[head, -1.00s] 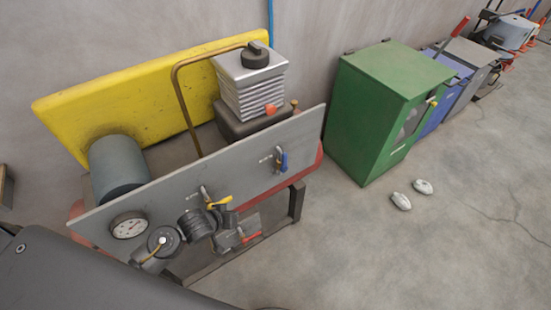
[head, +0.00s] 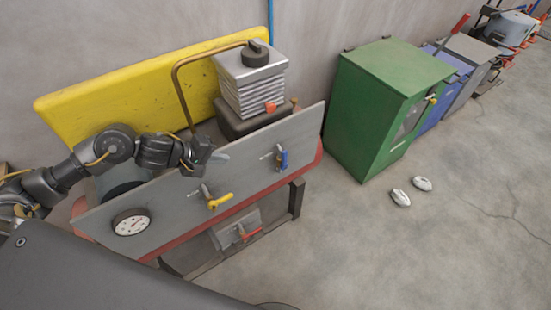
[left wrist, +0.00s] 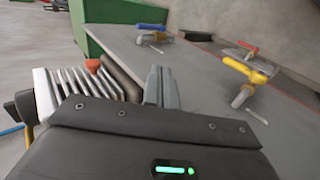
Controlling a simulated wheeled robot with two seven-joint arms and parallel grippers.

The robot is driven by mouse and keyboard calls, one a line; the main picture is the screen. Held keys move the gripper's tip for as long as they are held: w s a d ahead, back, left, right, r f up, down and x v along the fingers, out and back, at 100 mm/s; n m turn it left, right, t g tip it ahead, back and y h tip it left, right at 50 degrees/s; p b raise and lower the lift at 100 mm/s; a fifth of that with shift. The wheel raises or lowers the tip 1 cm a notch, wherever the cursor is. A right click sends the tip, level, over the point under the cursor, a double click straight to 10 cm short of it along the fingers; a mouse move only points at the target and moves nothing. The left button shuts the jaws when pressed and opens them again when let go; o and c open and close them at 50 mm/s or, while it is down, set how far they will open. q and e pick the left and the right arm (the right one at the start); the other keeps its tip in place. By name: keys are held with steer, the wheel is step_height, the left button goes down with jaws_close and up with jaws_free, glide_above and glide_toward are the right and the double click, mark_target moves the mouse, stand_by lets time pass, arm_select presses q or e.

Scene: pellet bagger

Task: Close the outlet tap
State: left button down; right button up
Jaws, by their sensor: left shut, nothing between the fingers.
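A grey panel (head: 250,165) carries a tap with a yellow lever (head: 219,201), pointing right and slightly up, and a tap with a blue lever (head: 283,159), hanging down. A red-handled tap (head: 248,236) sits lower, beneath the panel. I cannot read which is the outlet tap. My left gripper (head: 218,157) is shut and empty near the panel's upper edge, above and apart from the yellow lever. In the left wrist view its fingers (left wrist: 161,88) are together, with the yellow lever (left wrist: 247,70) and blue lever (left wrist: 152,28) beyond them. My right gripper is not in view.
A round gauge (head: 131,222) is at the panel's left. Behind the panel stand a finned block (head: 250,85), a bent copper pipe (head: 180,88) and a yellow board (head: 90,100). A green cabinet (head: 375,110) stands to the right. Open floor lies in front.

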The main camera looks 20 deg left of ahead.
arm_select(q)
glide_toward(282, 159)
step_height(282, 159, down, 4)
steer(key=shift+w+d, duration=1.15)
steer(key=shift+w, duration=0.05)
steer(key=shift+w+d+f, duration=0.1)
steer(key=shift+w+d, duration=0.25)
steer(key=shift+w, duration=0.05)
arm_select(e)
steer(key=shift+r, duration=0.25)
arm_select(q)
steer(key=shift+p, duration=0.3)
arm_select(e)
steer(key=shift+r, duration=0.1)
